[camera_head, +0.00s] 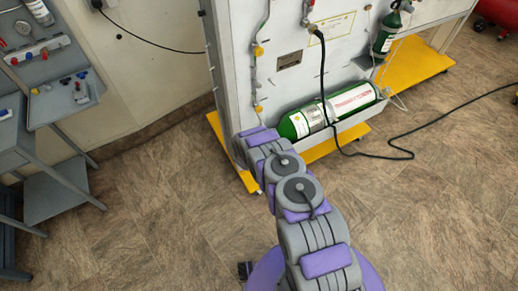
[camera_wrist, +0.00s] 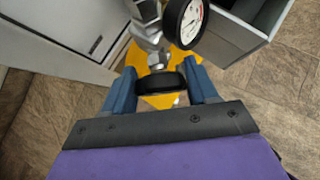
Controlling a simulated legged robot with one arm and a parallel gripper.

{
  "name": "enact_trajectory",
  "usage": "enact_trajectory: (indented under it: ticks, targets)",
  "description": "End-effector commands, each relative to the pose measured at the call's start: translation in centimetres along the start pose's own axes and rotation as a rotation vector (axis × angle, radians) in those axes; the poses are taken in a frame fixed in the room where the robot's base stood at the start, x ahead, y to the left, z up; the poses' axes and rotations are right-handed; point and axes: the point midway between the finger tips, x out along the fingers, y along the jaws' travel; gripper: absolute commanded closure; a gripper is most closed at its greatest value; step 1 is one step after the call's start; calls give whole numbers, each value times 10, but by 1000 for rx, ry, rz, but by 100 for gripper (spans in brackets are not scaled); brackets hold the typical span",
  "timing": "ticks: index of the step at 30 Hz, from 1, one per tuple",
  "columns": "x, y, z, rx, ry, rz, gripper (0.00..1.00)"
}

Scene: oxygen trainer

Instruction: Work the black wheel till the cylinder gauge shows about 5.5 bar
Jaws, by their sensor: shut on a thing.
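The black wheel (camera_wrist: 160,82) shows in the wrist view between the two blue fingers of my gripper (camera_wrist: 163,72). My gripper is shut on it. A silver valve fitting (camera_wrist: 150,22) rises just beyond the wheel. The cylinder gauge (camera_wrist: 187,22), with a white face and black rim, sits at the upper edge, seen at a slant and partly cut off. Its needle and reading are too small to tell. In the head view, a large green cylinder (camera_head: 318,118) lies at the foot of the grey panel. My arm hides my gripper and the wheel there.
The grey panel (camera_head: 290,78) stands on a yellow base (camera_head: 410,65). A smaller green cylinder (camera_head: 387,32) hangs at the upper right. A dark hose (camera_head: 385,157) runs across the floor. A grey cart (camera_head: 58,100) stands at the left. The brown floor in front is mostly clear.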

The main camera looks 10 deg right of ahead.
Motion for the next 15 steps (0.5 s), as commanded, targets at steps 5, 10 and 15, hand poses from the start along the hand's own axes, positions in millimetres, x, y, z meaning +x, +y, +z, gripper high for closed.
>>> enact_trajectory:
  ticks: [5,10,15]
  targets:
    - [-1,2,1,-2,-2,3,30]
    - [0,1,1,-1,-1,2,21]
    - [-1,1,0,-1,0,2,21]
